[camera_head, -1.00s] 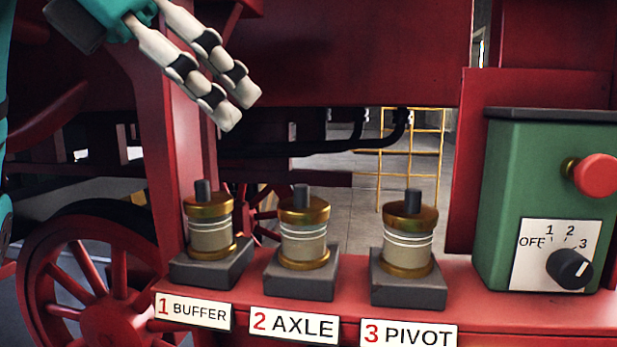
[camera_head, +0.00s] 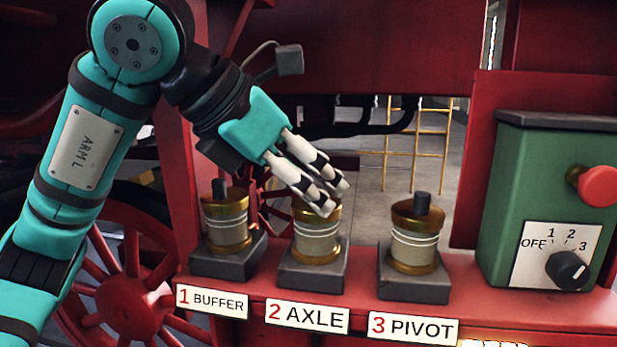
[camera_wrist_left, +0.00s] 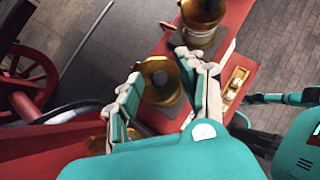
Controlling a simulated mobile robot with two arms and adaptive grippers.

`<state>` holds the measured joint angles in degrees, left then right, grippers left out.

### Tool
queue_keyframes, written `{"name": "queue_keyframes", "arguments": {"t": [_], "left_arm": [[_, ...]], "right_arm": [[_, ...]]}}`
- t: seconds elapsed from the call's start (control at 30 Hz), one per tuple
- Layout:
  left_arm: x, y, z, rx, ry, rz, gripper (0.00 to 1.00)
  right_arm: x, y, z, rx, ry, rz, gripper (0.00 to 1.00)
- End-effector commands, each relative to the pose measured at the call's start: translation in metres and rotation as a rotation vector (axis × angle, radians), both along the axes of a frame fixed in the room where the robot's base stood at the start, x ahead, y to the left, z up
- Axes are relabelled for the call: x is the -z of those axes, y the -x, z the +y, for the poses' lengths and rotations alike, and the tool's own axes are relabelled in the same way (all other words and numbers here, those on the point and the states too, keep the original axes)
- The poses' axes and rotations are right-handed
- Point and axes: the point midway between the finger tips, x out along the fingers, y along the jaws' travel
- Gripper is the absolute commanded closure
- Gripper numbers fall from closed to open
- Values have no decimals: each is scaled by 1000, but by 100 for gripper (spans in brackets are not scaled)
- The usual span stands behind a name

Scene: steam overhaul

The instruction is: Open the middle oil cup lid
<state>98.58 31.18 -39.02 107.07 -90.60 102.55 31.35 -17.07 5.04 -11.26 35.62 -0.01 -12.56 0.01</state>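The middle oil cup (camera_head: 316,245), labelled 2 AXLE, has a pale ringed body and a brass lid, and stands upright on a dark block. Its lid is partly hidden behind my left fingers in the head view. My left gripper (camera_head: 332,198) comes down from the upper left at the lid's height. In the left wrist view the gripper (camera_wrist_left: 165,82) is open, with its fingers on either side of the brass lid (camera_wrist_left: 153,96) and its dark knob. I cannot tell whether the fingers touch it. My right gripper is not identifiable in these views.
The 1 BUFFER cup (camera_head: 226,232) stands to the left and the 3 PIVOT cup (camera_head: 414,248) to the right, both lidded, on the red ledge. A green control box (camera_head: 545,150) with a red button and a dial stands further right. A red spoked wheel (camera_head: 130,300) is at left.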

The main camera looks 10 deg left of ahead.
Motion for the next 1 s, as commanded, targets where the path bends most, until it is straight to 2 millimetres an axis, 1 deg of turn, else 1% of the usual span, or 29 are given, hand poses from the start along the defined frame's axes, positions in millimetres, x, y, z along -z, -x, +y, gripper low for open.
{"name": "queue_keyframes", "arguments": {"t": [0.07, 0.37, 0.53, 0.63, 1.0], "left_arm": [[0, 0, 0, 0, 0, 0, 60], [0, 0, 1, -2, -1, 0, 99], [-1, -1, 1, -4, 0, 11, 100], [-4, -3, 1, -4, -1, 61, 100], [-17, -19, 0, -2, -3, 396, 100]], "right_arm": [[0, 2, 2, 0, -2, 4, 60], [1, 4, 14, 0, -16, 7, 60], [1, 5, 14, -1, -16, 7, 60], [3, 5, 13, -1, -16, 8, 60], [0, 4, 6, -3, -7, 7, 60]]}}
